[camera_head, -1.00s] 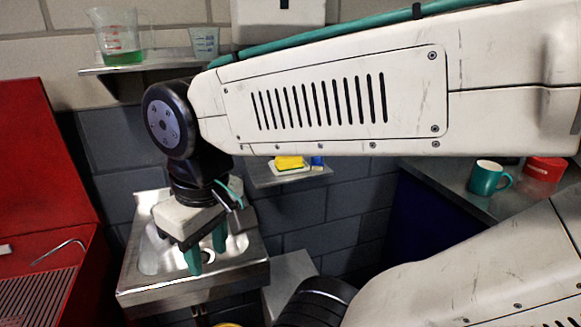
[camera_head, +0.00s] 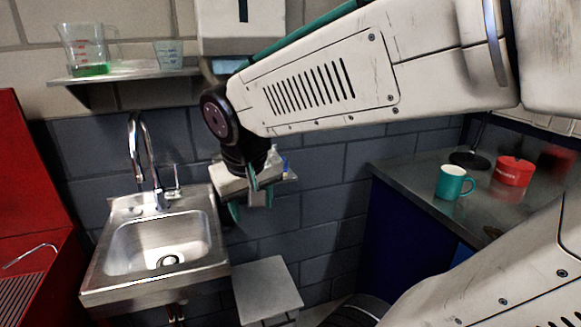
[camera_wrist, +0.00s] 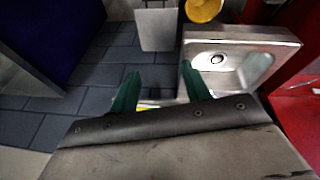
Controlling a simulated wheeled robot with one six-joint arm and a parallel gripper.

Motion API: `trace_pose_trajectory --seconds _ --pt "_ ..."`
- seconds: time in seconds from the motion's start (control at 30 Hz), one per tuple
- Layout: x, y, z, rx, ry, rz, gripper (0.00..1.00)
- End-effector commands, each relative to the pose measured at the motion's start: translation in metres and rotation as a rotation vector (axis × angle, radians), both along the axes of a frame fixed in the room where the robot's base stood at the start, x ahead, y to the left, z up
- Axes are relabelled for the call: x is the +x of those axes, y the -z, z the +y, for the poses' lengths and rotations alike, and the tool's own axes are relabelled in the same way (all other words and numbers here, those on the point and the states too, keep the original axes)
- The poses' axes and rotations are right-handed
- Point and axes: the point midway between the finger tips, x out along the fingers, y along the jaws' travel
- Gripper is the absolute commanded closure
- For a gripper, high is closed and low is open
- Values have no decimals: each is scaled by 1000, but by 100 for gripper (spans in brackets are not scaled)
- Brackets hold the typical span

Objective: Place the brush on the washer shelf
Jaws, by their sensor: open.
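My gripper (camera_head: 251,203) hangs open, fingers down, in front of the small wall shelf (camera_head: 291,179) to the right of the sink. The arm and gripper cover most of that shelf; a bit of blue (camera_head: 285,163) shows on it. In the wrist view my two green fingers (camera_wrist: 160,84) stand apart with no held object seen between them. A yellow strip (camera_wrist: 150,104) shows low between them, mostly hidden by the gripper body. I cannot make out a brush in either view. A longer shelf (camera_head: 125,71) hangs at upper left; I cannot tell which is the washer shelf.
A steel sink (camera_head: 98,287) with a tall faucet (camera_head: 135,150) stands left. The upper shelf holds a jug with green liquid (camera_head: 88,50) and a cup (camera_head: 168,54). A grey flat-topped piece (camera_head: 268,288) is below. The counter at right holds a teal mug (camera_head: 455,182) and red tub (camera_head: 515,171).

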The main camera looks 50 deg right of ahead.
Motion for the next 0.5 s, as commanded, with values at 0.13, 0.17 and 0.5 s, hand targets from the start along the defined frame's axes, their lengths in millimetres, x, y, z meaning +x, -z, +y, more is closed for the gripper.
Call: trace_pose_trajectory --seconds 0.13,0.17,0.5 --pt "65 -3 -95 -124 256 -156 53" --pt "76 -2 -113 -141 296 -190 53" --pt "137 15 -248 -188 507 -444 53"
